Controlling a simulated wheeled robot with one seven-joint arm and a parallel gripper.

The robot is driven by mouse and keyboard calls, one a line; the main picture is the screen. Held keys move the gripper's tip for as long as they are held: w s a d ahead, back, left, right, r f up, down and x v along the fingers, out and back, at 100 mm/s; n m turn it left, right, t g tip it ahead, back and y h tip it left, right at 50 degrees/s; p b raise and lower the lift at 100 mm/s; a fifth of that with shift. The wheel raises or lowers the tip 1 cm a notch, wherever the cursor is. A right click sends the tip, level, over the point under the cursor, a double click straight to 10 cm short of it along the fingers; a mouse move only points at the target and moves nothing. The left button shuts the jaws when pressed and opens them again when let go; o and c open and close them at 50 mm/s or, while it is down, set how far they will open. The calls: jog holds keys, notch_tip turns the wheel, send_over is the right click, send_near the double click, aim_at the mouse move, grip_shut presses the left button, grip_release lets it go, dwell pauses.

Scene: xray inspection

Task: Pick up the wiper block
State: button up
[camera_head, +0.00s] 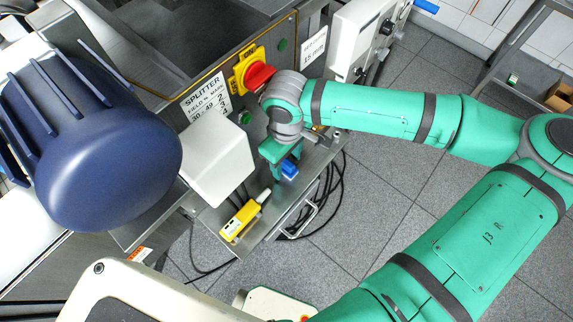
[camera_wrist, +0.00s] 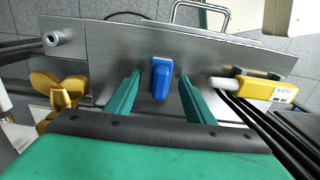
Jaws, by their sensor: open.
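The wiper block is a small blue block (camera_wrist: 160,80) on a metal shelf (camera_wrist: 120,40). In the wrist view it lies between the two green fingers of my gripper (camera_wrist: 158,92), with a gap on each side. My gripper is open and empty, with its fingers pointing toward the shelf. In the head view the blue block (camera_head: 289,168) shows just beyond the green fingers (camera_head: 278,152), which hide part of the area beside it. I cannot tell the exact height of the fingertips above the shelf.
A yellow handheld device (camera_head: 240,221) lies on the shelf near the block; it is right of my fingers in the wrist view (camera_wrist: 255,88). A yellow wing-shaped part (camera_wrist: 62,92) is at left. A white box (camera_head: 217,160), red rotary switch (camera_head: 258,75) and black cables (camera_head: 325,190) are close by.

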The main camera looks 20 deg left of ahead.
jog(key=shift+f, duration=0.35)
jog(key=shift+c, duration=0.5)
jog(key=c, duration=1)
jog(key=shift+c, duration=0.2)
jog(key=shift+r, duration=0.1)
